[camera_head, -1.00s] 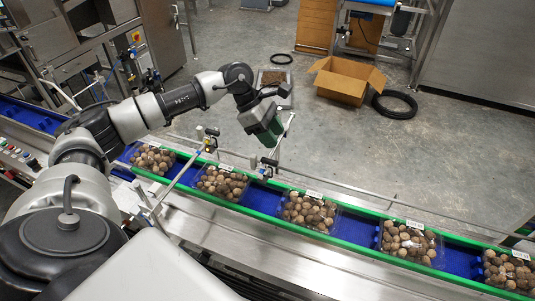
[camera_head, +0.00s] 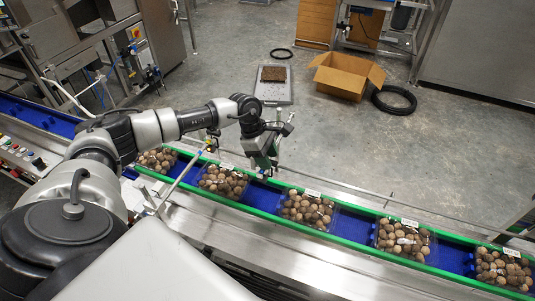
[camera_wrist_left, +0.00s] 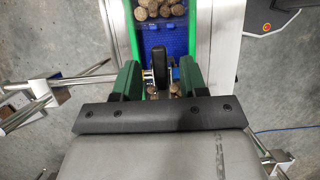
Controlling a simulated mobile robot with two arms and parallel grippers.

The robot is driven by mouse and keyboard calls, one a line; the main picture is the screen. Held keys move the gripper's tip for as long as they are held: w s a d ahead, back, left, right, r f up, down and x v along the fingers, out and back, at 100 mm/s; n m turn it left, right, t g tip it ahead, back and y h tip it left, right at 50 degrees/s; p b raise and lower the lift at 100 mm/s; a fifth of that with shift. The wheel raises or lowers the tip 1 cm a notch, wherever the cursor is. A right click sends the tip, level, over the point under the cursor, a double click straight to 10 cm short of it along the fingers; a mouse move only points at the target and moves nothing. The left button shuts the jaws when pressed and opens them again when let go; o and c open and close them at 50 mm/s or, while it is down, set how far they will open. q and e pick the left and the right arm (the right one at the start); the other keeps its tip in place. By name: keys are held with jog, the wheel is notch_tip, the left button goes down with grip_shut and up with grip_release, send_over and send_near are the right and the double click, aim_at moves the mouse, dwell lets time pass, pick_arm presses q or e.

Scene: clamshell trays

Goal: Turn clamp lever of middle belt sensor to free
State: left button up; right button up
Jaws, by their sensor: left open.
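My left gripper (camera_head: 265,163) is over the green-railed belt, pointing down at the middle belt sensor, which it mostly hides in the head view. In the left wrist view its two green fingers (camera_wrist_left: 161,72) are open. A black, round-ended part (camera_wrist_left: 159,66), seemingly the clamp lever, stands between them with no clear contact. The lever's exact angle is hard to tell. My right gripper is not in view.
Clear clamshell trays of round brown produce (camera_head: 307,208) sit along the blue belt between green rails (camera_head: 345,240). Another sensor on a rod (camera_head: 210,143) stands to the left. A cardboard box (camera_head: 342,80) and black hose coils (camera_head: 394,100) lie on the floor beyond.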

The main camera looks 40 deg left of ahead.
pick_arm(q)
grip_shut()
